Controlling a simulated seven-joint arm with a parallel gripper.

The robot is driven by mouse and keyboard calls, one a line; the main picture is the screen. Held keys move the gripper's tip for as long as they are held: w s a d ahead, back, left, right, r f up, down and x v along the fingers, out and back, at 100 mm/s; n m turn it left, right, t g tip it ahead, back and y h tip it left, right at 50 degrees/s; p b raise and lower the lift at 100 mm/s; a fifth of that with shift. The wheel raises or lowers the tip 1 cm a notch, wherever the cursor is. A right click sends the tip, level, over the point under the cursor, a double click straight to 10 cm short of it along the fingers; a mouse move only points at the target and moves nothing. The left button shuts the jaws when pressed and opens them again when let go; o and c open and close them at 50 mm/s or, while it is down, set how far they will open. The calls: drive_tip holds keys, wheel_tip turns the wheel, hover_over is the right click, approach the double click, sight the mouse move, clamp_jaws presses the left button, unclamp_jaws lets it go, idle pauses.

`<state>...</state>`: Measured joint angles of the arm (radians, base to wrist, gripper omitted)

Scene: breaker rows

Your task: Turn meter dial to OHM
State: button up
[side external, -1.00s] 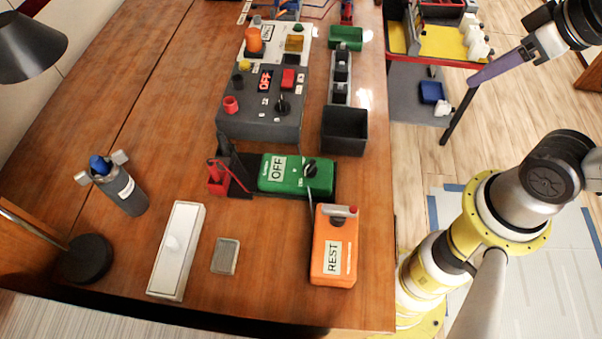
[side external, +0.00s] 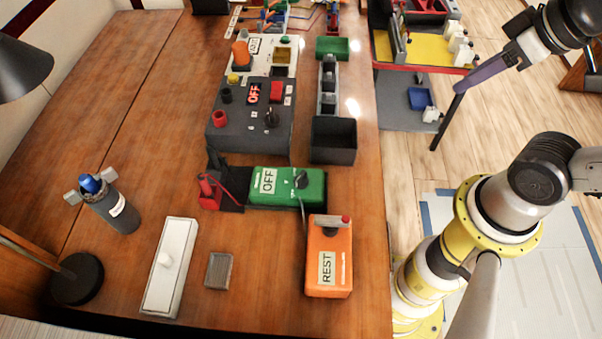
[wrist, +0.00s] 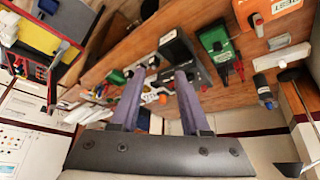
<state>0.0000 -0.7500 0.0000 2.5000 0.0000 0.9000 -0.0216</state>
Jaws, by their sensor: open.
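The green meter (side external: 280,189) lies on the wooden table with a white label reading OFF. Its dark round dial (side external: 301,181) is on its right part. Small print near the dial is too small to read. The meter also shows in the wrist view (wrist: 215,38), near the top right of centre. My gripper (wrist: 161,73) is open and empty, with two purple fingers apart. In the side view my gripper (side external: 462,88) is up at the right, beyond the table's right edge and well away from the meter. Its fingers overlap there.
An orange box (side external: 341,252) labelled REST sits in front of the meter. Behind are a grey panel (side external: 225,137) with a red OFF display and a black open bin (side external: 333,142). A grey bottle (side external: 122,215), white box (side external: 169,270) and lamp base (side external: 82,277) stand left.

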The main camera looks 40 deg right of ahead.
drive_tip(key=w+a+r+n, duration=0.2)
drive_tip(key=w+r+n, duration=0.2)
drive_tip(key=w+n, duration=0.4)
drive_tip(key=n+g, duration=0.6)
drive_tip(key=n, duration=0.7)
hover_over(301, 175)
wheel_tip(301, 175, down, 16)
wheel_tip(301, 175, down, 14)
drive_tip(key=shift+r, duration=0.2)
clamp_jaws()
